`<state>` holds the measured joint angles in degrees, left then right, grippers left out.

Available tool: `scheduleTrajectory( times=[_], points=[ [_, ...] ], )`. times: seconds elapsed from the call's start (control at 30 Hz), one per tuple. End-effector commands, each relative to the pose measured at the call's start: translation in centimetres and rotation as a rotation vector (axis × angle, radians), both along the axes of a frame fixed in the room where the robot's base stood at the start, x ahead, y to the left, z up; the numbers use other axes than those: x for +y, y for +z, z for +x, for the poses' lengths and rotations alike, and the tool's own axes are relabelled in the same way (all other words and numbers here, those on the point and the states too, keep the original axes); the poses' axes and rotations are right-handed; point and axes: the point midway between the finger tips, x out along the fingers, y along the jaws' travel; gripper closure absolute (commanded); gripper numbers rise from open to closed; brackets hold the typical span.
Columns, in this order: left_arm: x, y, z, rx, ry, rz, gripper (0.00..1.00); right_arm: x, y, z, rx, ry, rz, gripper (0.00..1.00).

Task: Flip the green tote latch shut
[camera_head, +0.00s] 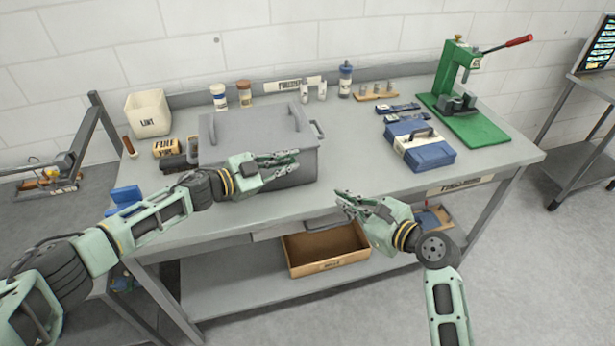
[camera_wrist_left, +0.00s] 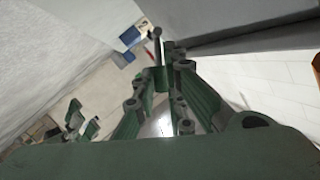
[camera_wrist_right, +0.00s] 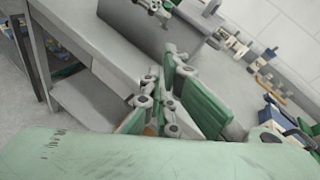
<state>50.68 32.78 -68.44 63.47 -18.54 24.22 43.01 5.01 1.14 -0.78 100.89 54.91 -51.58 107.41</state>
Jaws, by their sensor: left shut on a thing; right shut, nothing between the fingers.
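A grey lidded tote (camera_head: 215,150) stands at the left of the bench, with a handle on its lid; I see no green tote. My left gripper (camera_head: 292,160) is at the tote's front face, fingers pointing right. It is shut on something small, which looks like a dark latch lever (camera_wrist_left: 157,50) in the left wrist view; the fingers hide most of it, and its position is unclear. The tote's grey wall (camera_wrist_left: 240,25) is close beside those fingers. My right gripper (camera_head: 345,197) is shut and empty, in front of the bench edge, right of the tote and apart from it.
A blue toolbox (camera_head: 425,152) and a green press (camera_head: 455,75) stand on the right. Bottles (camera_head: 219,97) and a white lint bin (camera_head: 148,115) are behind and left. An open brown box (camera_head: 326,255) is below the bench top. The bench between tote and toolbox is clear.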

Motion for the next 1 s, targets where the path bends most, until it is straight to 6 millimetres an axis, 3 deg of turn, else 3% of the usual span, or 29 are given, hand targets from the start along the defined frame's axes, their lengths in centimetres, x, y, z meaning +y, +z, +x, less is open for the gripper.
scheduleTrajectory(
  times=[0.1,0.6,0.8,1.0],
  points=[
    [0.1,0.2,0.1,-0.003,0.002,-0.001,1.00,0.7,0.3,0.7,0.002,0.002,0.017,1.00],
    [0.1,0.2,0.1,-0.003,0.002,-0.001,1.00,6.5,-2.2,7.1,0.003,0.001,0.012,1.00],
    [0.0,0.2,0.1,-0.003,0.002,-0.001,1.00,8.7,-0.9,8.5,-0.001,0.002,0.011,1.00],
    [0.1,0.2,0.1,-0.003,0.002,-0.001,1.00,9.4,-0.5,9.0,0.002,0.001,0.011,1.00]
  ],
)
